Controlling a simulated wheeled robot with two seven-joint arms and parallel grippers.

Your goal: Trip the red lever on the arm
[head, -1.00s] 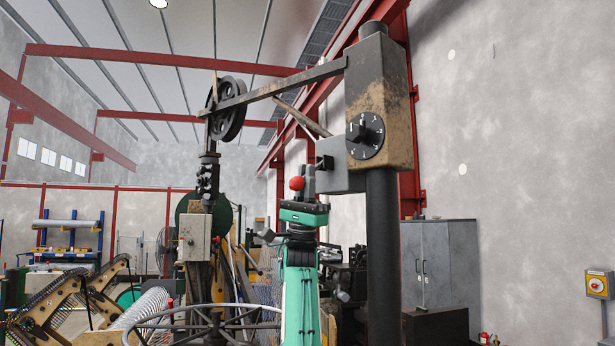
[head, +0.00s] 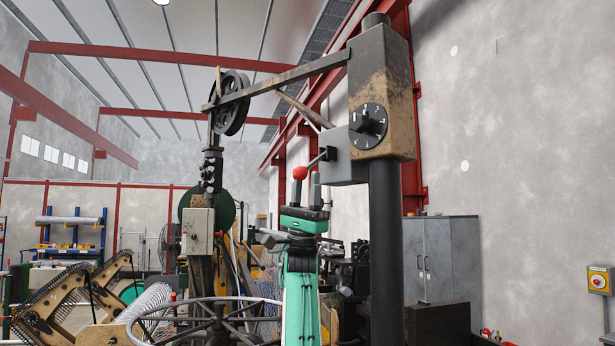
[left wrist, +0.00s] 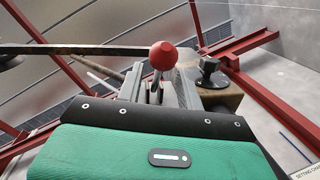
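The red lever's round knob (head: 299,172) sits on a thin rod that runs to the grey box (head: 345,156) on the post's left side. The knob also shows in the left wrist view (left wrist: 163,55), above the gripper's green and black body. My left gripper (head: 306,189) points upward just below the knob. My right gripper is not in view.
The thick dark post (head: 384,240) stands close to the right of my left arm. A long beam (head: 285,80) runs from its head to a black pulley wheel (head: 231,103). A spoked wheel (head: 205,318) lies low at left. A grey cabinet (head: 440,262) stands behind at right.

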